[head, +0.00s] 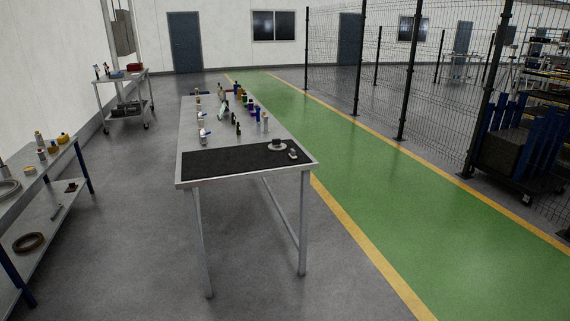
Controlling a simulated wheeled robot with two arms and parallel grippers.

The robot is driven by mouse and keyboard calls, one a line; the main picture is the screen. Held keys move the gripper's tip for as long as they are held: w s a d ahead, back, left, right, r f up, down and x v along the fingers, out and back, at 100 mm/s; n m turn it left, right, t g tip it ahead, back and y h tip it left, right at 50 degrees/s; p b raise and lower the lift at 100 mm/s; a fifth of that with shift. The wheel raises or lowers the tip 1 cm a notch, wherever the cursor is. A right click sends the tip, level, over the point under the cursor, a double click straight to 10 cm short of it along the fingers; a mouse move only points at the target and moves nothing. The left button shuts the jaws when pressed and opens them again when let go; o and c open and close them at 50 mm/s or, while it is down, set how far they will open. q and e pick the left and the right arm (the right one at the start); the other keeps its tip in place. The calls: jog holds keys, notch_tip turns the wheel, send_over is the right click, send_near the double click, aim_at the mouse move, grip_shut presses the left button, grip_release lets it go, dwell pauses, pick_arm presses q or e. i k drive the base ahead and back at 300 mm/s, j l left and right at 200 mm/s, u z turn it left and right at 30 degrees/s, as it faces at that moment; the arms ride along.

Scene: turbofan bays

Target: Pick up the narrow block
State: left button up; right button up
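A long metal table (245,178) stands ahead of me with a black mat (225,161) over its near end. At the mat's right side sits a small light round dish (270,148) with a dark piece on it. Just in front of the dish lies a small grey and dark object (293,155), which may be the narrow block; it is too small to tell. Neither of my grippers is in view.
Several bottles (265,121) stand in rows farther along the table. A workbench (60,165) is at the left and a cart (122,82) behind it. A mesh fence (430,100) runs along the right. Grey floor and the green walkway (370,200) are clear.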

aim_at(292, 154)
jog(key=i+l, duration=0.6)
jog(key=i, duration=0.2)
jog(key=i+l+u, duration=0.15)
jog(key=u, duration=0.85)
jog(key=i+l+u, duration=0.1)
jog(key=l+u, duration=0.25)
jog(key=l, duration=0.4)
jog(key=l+u, duration=0.35)
jog(key=l, duration=0.4)
jog(key=l+u, duration=0.35)
jog(key=l, duration=0.4)
